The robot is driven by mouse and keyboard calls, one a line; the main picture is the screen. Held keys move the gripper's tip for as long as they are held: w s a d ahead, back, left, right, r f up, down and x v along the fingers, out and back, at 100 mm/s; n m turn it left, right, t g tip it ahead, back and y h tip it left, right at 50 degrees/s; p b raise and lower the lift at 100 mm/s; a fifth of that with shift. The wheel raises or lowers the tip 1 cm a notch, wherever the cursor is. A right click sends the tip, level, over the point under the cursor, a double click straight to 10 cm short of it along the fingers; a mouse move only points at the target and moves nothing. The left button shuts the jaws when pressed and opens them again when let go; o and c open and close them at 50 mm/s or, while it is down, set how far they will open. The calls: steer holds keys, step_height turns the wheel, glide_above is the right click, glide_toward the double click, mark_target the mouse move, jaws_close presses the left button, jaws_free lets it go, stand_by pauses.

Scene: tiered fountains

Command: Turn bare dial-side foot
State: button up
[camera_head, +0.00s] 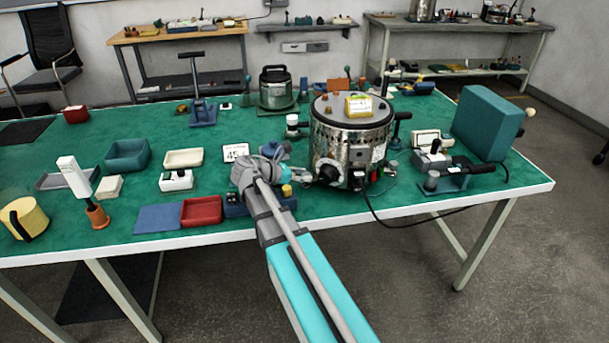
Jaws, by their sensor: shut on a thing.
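The fountain base is a shiny metal drum (345,140) standing upright on the green table. A black dial (328,171) is on its front, low and left of the middle. My gripper (296,174) reaches in from the front left, with its fingers at the drum's lower left edge, just left of the dial. It is shut on a small foot there. The foot is mostly hidden by the fingers, so its bare end and thread cannot be made out. A yellow block (358,105) lies on top of the drum.
A black cord (385,215) runs from the drum over the table's front edge. A big teal block (487,122) stands at right.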

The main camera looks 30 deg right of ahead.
jaws_close()
steer(key=shift+g, duration=0.3)
steer(key=m+g, duration=0.3)
steer(key=shift+w+d+y, duration=0.1)
steer(key=shift+w+y, duration=0.15)
steer(key=shift+y, duration=0.15)
steer(key=shift+s+m+g+y, duration=0.1)
steer(key=shift+m+g+y, duration=0.2)
steer(key=shift+m+g, duration=0.6)
steer(key=o, duration=0.9)
jaws_free()
